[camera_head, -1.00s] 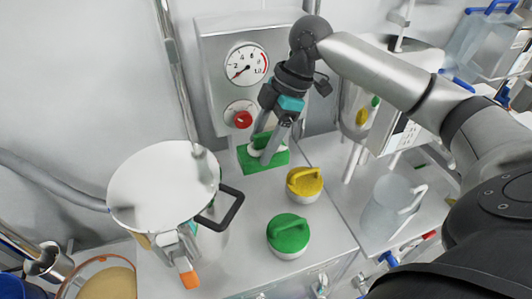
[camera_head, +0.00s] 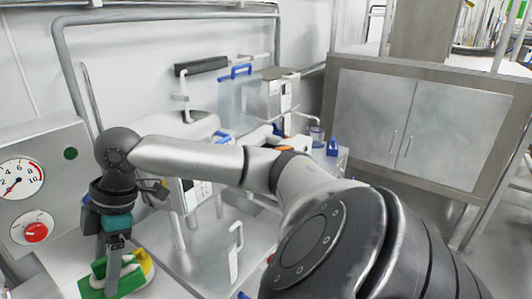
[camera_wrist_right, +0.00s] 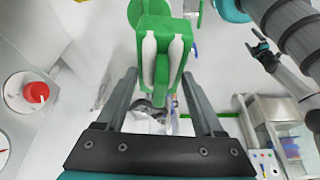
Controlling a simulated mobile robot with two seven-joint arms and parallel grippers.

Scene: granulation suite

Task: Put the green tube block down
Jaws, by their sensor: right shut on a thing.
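The green tube block (camera_head: 97,287) is at the lower left of the head view, cut by the frame's bottom edge. It also shows in the right wrist view (camera_wrist_right: 157,84), with two white tubes lying along it. My right gripper (camera_head: 112,285) points down at it, and its two fingers (camera_wrist_right: 160,88) are shut on the block from either side. Whether the block touches the bench cannot be told. A small dark gripper-like shape (camera_wrist_right: 263,54) at the right of the wrist view may be my left gripper; its jaws are too small to read.
A yellow-and-white round piece (camera_head: 143,268) lies close beside the block. The panel with gauge (camera_head: 18,178) and red knob (camera_head: 36,232) stands left. A clear jug (camera_head: 216,258) stands right on the bench. A steel cabinet (camera_head: 405,125) is farther back.

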